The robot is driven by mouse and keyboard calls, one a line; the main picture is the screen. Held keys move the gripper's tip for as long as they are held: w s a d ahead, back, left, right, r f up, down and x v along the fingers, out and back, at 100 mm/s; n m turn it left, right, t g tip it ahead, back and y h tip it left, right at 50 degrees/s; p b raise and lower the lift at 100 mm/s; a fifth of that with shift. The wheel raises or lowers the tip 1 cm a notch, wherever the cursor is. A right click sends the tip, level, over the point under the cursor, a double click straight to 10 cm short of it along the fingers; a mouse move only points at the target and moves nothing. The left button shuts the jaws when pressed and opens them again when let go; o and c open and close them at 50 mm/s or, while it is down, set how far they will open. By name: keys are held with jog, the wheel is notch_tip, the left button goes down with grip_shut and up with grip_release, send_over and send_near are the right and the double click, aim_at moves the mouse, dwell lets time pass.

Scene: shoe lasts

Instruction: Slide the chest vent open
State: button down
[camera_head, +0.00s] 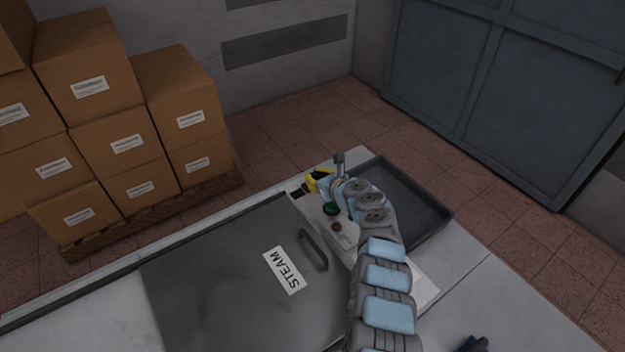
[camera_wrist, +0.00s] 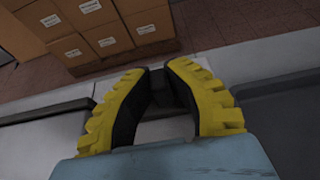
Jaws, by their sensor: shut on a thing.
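The chest has a dark grey lid (camera_head: 215,275) with a white STEAM label and a bar handle (camera_head: 314,250). A pale control strip (camera_head: 342,236) with a green button and a small brass knob runs along the lid's right side. My gripper (camera_head: 312,184), with yellow fingers, is at the far end of this strip. In the wrist view, the fingers (camera_wrist: 170,88) close around a dark piece (camera_wrist: 180,92), which looks like the vent's slider. A dark bit (camera_head: 298,193) shows beside the fingers. The fingers hide most of the vent, so how far open it is cannot be told.
A dark shallow tray (camera_head: 432,210) is set to the right of the strip, close to my arm. A dark blue object (camera_head: 473,344) lies at the near edge. Stacked cardboard boxes (camera_head: 125,145) stand on a pallet behind the chest. Tiled floor separates them.

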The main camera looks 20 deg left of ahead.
jog(key=shift+d+f, duration=0.15)
jog(key=c, duration=1)
grip_release()
jog(key=shift+w+d, duration=0.1)
jog(key=shift+w, duration=0.05)
jog(key=shift+c, duration=0.2)
jog(key=shift+d, duration=0.1)
jog(key=shift+v, duration=5.9)
